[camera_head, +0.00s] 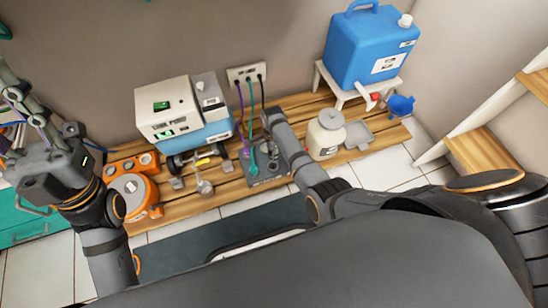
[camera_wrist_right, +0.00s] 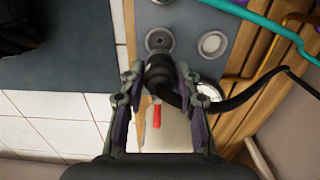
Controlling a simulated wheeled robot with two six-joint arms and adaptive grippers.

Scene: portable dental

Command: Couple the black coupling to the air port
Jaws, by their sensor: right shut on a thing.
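In the right wrist view my right gripper (camera_wrist_right: 165,88) is shut on the black coupling (camera_wrist_right: 160,70), with a black cable (camera_wrist_right: 240,97) curving off to the right. The coupling is just below a round port (camera_wrist_right: 160,40) with a dark centre on a grey panel (camera_wrist_right: 185,15). A small gap seems to show between them; I cannot read which port is the air port. In the head view the grey port unit (camera_head: 267,172) is on the wooden bench, and my right forearm hides the coupling. My left gripper (camera_head: 22,125) is at the far left; its jaw opening is unclear.
A second round fitting (camera_wrist_right: 213,44) sits beside the port, and a teal hose (camera_wrist_right: 255,18) crosses nearby. Purple, green and black cables hang from a wall outlet (camera_head: 247,73). A white-and-blue machine (camera_head: 170,110), a white jar (camera_head: 325,138) and a blue canister (camera_head: 365,45) stand around.

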